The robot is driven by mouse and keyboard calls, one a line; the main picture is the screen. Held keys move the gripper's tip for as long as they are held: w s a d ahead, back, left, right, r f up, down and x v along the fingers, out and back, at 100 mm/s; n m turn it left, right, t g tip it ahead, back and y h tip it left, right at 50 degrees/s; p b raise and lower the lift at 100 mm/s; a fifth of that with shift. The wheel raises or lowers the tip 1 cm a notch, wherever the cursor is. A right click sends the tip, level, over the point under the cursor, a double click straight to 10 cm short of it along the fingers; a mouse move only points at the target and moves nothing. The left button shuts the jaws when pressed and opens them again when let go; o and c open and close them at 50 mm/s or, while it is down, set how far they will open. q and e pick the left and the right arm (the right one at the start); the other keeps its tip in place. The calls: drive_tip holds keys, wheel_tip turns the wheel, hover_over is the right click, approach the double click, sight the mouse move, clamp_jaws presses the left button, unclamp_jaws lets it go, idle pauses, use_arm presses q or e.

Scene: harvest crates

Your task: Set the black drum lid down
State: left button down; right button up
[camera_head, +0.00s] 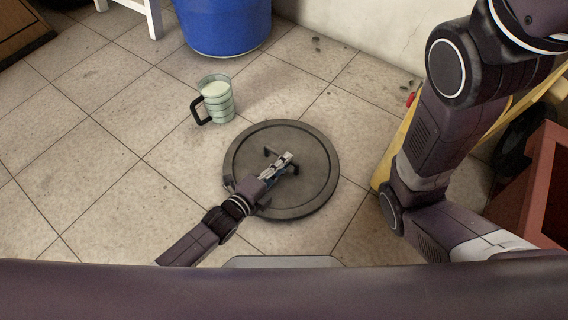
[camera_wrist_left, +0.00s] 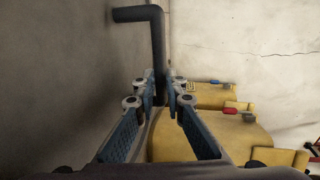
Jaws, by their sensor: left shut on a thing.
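The black drum lid (camera_head: 310,147) is a round, dark disc with a raised rim, in the middle of the head view. My left gripper (camera_head: 287,157) lies over its face and is shut on the lid's bent black handle. In the left wrist view the handle (camera_wrist_left: 157,45) runs between the fingers (camera_wrist_left: 160,98), and the lid's dark face (camera_wrist_left: 60,60) fills the left side. I cannot tell whether the lid touches the floor. My right arm comes in at the right of the head view; its gripper is out of view.
A green mug with a black handle (camera_head: 217,103) stands on the tiled floor just beyond the lid. A blue drum (camera_head: 225,28) stands at the back. Yellow containers (camera_wrist_left: 205,135) show in the left wrist view. A reddish crate (camera_head: 545,185) is at far right. Floor left is clear.

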use_arm(q)
drive_tip(key=shift+r, duration=0.15)
drive_tip(key=c, duration=2)
unclamp_jaws()
drive_tip(key=shift+f, duration=0.2)
